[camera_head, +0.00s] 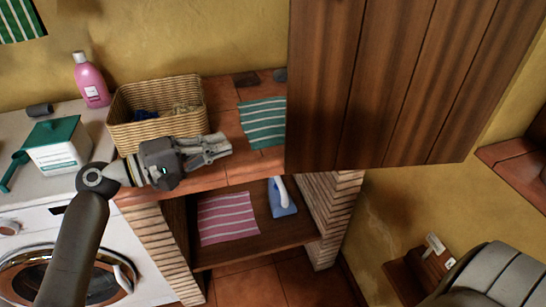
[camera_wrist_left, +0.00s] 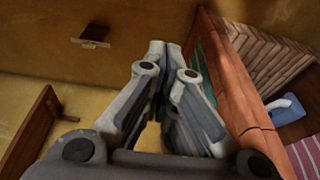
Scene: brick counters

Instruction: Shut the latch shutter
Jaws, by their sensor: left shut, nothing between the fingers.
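The shutter (camera_head: 385,85) is a large dark-brown panel of upright wooden planks at the upper right of the head view. It hides the right part of the counter and the wall behind it. My left gripper (camera_head: 228,146) is shut and empty, held above the counter's front edge to the left of the shutter, apart from it in the picture. Its closed fingers (camera_wrist_left: 163,50) fill the middle of the left wrist view. A small wooden wall piece with a pale metal part (camera_head: 436,251) is at the lower right; I cannot tell whether it is the latch. My right gripper is not seen.
The tiled counter (camera_head: 235,172) carries a wicker basket (camera_head: 165,131) and a green striped cloth (camera_head: 263,122). A detergent box (camera_head: 57,150) and pink bottle (camera_head: 92,82) stand on the left.

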